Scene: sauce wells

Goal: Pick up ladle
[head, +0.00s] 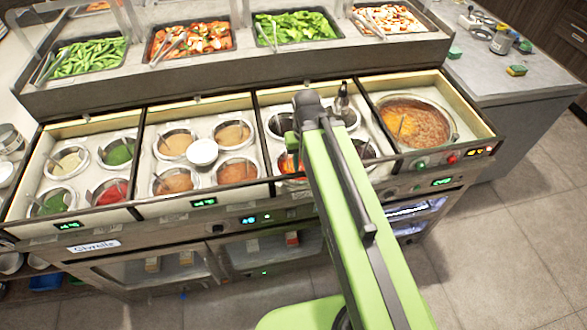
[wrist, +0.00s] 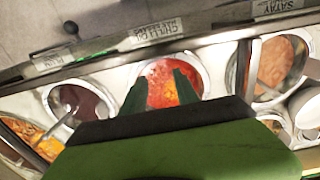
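My gripper (wrist: 160,78) is open, its two green fingers apart over a well of red chilli sauce (wrist: 160,88); nothing shows between them but sauce. In the wrist view, a ladle handle (wrist: 60,120) leans out of the dark plum well to the left. I cannot tell which ladle is meant. In the head view my arm hides the fingers and part of the red well (head: 287,164). A thin handle (head: 402,123) also shows in the large soup pot.
The large round soup pot (head: 440,128) stands in the right bay. A white bowl (head: 202,152) sits between the wells of the middle-left bay. A dark bottle (head: 343,97) stands behind my arm. Bay dividers and the front ledge (wrist: 150,50) surround the wells.

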